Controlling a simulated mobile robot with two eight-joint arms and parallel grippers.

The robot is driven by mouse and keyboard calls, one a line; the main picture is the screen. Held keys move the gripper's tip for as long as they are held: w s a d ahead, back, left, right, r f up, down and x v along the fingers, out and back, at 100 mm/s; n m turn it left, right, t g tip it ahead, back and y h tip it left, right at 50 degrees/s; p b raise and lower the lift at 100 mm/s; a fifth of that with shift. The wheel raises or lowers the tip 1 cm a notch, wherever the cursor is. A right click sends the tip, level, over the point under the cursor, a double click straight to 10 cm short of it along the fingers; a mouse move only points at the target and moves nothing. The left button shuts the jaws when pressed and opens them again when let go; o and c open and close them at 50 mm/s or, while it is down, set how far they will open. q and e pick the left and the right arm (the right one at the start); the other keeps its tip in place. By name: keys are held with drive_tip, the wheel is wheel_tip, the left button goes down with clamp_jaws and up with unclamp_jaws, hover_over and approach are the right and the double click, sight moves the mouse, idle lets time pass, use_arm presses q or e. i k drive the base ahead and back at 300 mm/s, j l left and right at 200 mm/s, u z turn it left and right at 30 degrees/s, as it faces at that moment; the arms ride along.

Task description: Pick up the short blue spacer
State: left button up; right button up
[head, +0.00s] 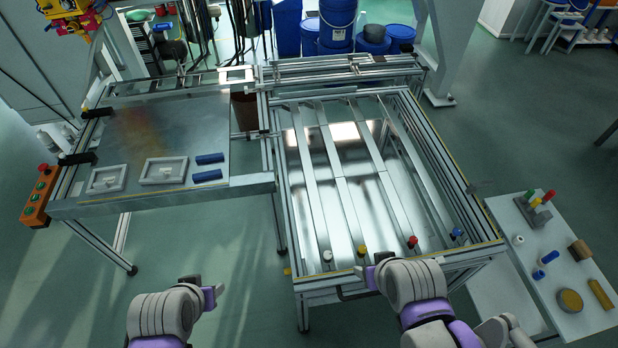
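Two small blue cylinders lie close together on the white side table (560,220) at the right. The upper one (550,257) looks longer, and the lower one (538,274) looks shorter and may be the short blue spacer. Two more blue cylinders, an upper one (210,158) and a lower one (207,176), lie on the metal plate at the left and look longer. My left gripper (214,292) is at the lower left, away from all of these. My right gripper (367,277) is at the front edge of the frame fixture, left of the side table. Their fingers are too unclear to read.
The fixture (395,200) with metal rails and coloured knobs lies between the two surfaces. The side table also holds a peg stand (535,212), a white ring (518,240), a brown block (580,249), a round tan disc (570,300) and a yellow cylinder (601,293).

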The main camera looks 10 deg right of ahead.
sight(214, 173)
drive_tip(key=k+z, duration=0.3)
drive_tip(key=k+l+z, duration=0.25)
drive_tip(key=j+z, duration=0.15)
drive_tip(key=z, duration=0.2)
drive_tip(key=j+z, duration=0.15)
drive_tip(key=z, duration=0.2)
drive_tip(key=j+z, duration=0.2)
drive_tip(key=z, duration=0.15)
drive_tip(key=j, duration=1.35)
drive_tip(key=i+j, duration=0.1)
drive_tip(key=j, duration=1.3)
